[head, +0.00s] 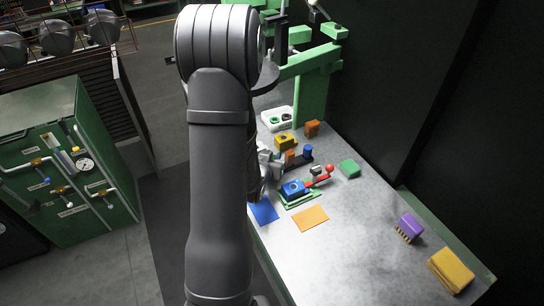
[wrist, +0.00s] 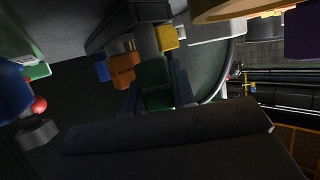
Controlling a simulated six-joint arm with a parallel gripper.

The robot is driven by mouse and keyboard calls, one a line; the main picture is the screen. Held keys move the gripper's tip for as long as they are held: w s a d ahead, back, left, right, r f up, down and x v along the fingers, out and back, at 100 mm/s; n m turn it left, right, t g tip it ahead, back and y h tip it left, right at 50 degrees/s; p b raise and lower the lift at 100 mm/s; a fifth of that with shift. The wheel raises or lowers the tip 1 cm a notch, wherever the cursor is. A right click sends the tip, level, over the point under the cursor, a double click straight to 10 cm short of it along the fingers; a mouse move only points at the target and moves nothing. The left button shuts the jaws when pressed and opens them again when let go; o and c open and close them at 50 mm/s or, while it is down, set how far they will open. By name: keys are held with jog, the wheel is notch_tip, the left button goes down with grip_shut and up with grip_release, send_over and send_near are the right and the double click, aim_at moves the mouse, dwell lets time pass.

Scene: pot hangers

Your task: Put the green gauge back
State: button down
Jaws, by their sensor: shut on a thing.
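In the wrist view, a dark green block with lettering, which I take as the green gauge (wrist: 155,88), sits between the two fingers of my gripper (wrist: 157,100). My gripper is shut on it. In the head view my gripper (head: 266,166) shows partly beside my arm, and the held gauge is hidden there. Just right of it is a dark rack (head: 297,162) with an orange block (head: 290,157) and a blue block (head: 308,150). These blocks also show in the wrist view, orange (wrist: 124,70) and blue (wrist: 102,70), left of the gauge.
A blue piece on a green fixture with a red-knobbed handle (head: 318,180) stands in front. Yellow (head: 286,141) and orange (head: 312,128) blocks stand behind. A purple brush (head: 409,228) and yellow cloths (head: 451,268) lie front right.

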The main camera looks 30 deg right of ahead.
jog(key=shift+f, duration=0.15)
jog(key=c, duration=1.5)
grip_release()
jog(key=shift+r, duration=0.2)
jog(key=v, duration=1.2)
